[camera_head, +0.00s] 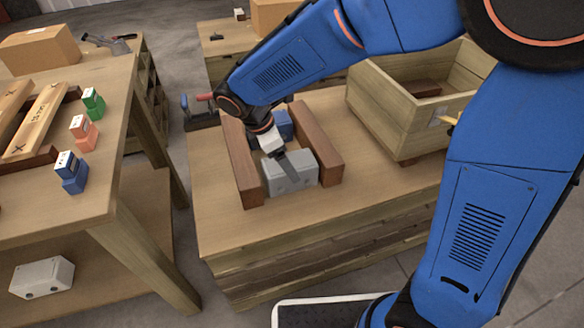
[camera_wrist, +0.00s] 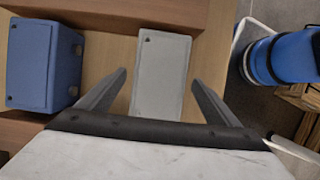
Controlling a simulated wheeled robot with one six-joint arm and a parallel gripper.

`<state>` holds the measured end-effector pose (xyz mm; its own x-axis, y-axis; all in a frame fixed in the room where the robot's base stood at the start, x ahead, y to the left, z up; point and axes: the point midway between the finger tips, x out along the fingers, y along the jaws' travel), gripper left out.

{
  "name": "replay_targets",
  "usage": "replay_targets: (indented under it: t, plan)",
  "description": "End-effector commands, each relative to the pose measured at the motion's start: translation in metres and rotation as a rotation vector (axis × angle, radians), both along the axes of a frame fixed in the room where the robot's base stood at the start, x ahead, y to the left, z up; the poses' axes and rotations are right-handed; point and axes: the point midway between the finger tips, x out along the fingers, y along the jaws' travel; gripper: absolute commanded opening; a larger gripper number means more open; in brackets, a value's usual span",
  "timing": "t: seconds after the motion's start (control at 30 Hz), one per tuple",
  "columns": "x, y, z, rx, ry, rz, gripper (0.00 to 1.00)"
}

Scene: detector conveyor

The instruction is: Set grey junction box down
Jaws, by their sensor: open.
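The grey junction box (camera_head: 289,172) rests on the middle table between two dark wooden rails, at their near end in the head view. In the wrist view the grey box (camera_wrist: 161,75) lies between my gripper's two fingers (camera_wrist: 158,90), with gaps visible on both sides. My gripper (camera_head: 284,158) is at the box from above and is open. A blue box (camera_head: 282,124) sits behind the grey one between the rails, and shows at left in the wrist view (camera_wrist: 42,65). My arm hides part of both boxes.
The left rail (camera_head: 238,160) and right rail (camera_head: 315,143) flank the boxes closely. A wooden crate (camera_head: 395,118) stands to the right. The left table holds small green, orange and blue items. Another light grey box (camera_head: 42,277) lies on its lower shelf.

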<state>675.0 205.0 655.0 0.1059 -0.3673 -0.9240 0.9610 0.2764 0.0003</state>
Motion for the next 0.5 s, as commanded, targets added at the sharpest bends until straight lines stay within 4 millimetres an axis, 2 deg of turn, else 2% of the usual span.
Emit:
replay_targets:
  t: [0.2, 0.5]
  plan:
    - [-0.003, 0.014, 0.033, 0.001, -0.001, 0.001, 0.85]
    - [-0.005, 0.02, 0.05, 0.0, 0.0, 0.0, 0.85]
